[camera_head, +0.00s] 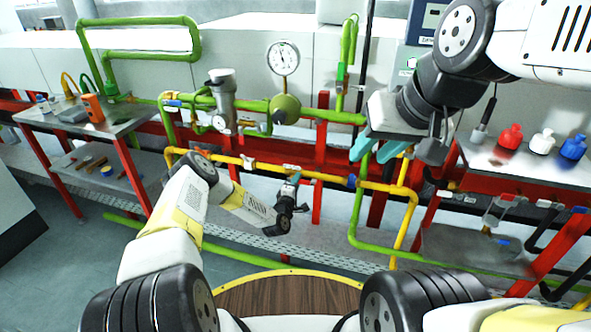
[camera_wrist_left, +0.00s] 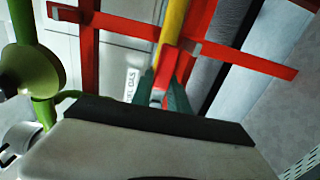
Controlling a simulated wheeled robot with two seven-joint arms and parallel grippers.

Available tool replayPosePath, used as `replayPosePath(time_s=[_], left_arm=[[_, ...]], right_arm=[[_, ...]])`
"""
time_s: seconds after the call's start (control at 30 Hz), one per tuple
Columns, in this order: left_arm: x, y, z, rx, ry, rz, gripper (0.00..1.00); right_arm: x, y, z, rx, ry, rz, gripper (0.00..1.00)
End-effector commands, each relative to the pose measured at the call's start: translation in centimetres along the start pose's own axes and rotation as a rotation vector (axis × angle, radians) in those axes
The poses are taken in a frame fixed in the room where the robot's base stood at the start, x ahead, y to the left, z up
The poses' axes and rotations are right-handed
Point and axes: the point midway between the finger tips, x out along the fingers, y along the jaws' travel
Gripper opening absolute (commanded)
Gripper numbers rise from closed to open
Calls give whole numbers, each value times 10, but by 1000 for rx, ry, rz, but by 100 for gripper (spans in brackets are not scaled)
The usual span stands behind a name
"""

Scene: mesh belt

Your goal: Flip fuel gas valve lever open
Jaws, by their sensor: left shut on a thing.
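The yellow fuel gas pipe (camera_head: 335,180) runs across the middle of the head view and shows at the top of the left wrist view (camera_wrist_left: 176,22). A red piece, the valve lever (camera_wrist_left: 168,60), lies over the pipe there. My left gripper (camera_head: 291,184) is at the pipe from below; in the left wrist view its teal fingers (camera_wrist_left: 163,98) are close together around the near end of the lever, which they mostly hide. A label ending in "GAS" (camera_wrist_left: 130,82) is beside it. My right gripper (camera_head: 380,149) is open and empty, in front of the pipes at the right.
A pressure gauge (camera_head: 283,58) and green pipe (camera_head: 340,117) are above the yellow pipe. A side table (camera_head: 140,113) holds tools at left. A right-hand shelf (camera_head: 490,158) holds red, white and blue bottles. A red bar (camera_wrist_left: 240,58) crosses near the lever.

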Motion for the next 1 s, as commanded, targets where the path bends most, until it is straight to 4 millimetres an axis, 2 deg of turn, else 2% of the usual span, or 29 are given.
replayPosePath(time_s=[0.3,0.33,0.43,0.77,0.87,1.0], left_arm=[[-1,-1,0,-6,1,-2,0],[-1,-1,0,-6,1,-2,24],[-1,-1,0,-5,1,-2,42],[-2,0,0,-3,1,-1,42],[-11,-1,0,-4,1,-2,42],[-35,-1,-1,-5,1,-4,42]], right_arm=[[0,0,0,0,0,0,36],[0,0,0,0,0,0,36],[0,0,0,0,0,0,36],[0,0,0,0,0,0,36],[0,0,0,0,0,0,36],[0,0,0,0,0,0,36]])
